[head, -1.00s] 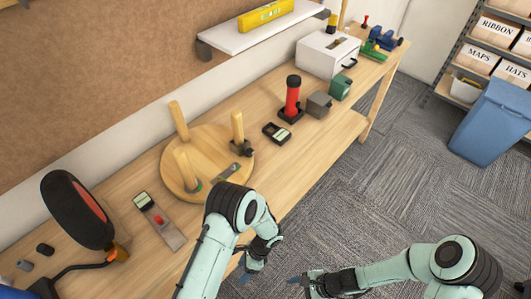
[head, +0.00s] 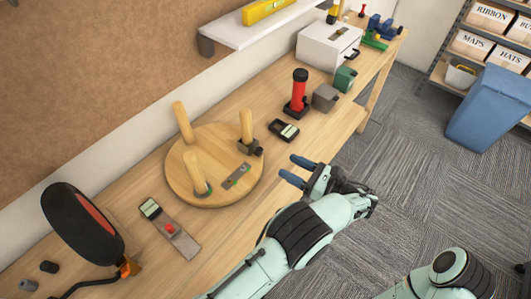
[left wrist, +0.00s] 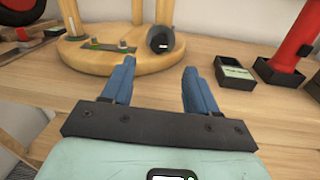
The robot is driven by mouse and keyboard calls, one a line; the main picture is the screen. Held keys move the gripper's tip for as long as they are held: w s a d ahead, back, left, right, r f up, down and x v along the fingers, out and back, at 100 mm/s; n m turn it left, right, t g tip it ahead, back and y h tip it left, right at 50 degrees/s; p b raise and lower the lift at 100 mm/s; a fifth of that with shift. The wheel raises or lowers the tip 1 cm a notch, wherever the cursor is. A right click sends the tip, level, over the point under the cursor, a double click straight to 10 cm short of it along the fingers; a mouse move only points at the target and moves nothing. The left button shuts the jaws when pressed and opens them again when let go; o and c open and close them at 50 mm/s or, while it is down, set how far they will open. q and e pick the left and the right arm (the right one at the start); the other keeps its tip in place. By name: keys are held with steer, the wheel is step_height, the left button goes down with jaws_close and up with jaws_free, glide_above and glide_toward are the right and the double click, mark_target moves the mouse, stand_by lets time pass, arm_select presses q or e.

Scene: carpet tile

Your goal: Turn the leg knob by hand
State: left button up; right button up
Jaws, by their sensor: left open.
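A round wooden stool (head: 215,192) lies upside down on the bench with its three legs (head: 246,125) pointing up. A dark knob fitting (head: 250,147) sits at the base of the right leg. In the left wrist view the round black knob (left wrist: 161,39) faces me, just beyond the fingertips. My left gripper (head: 293,169) is open and empty at the bench's front edge, right of the stool and apart from the knob. Its blue fingers also show in the left wrist view (left wrist: 158,72). Of my right arm only an upper part shows; its gripper is out of view.
A small black tray (head: 284,130) and a red cylinder on a black base (head: 299,92) stand right of the stool. Bare bench lies before the knob.

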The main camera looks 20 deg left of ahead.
mark_target(262, 152)
arm_select(q)
steer(key=x, duration=0.9)
steer(key=shift+a, duration=0.2)
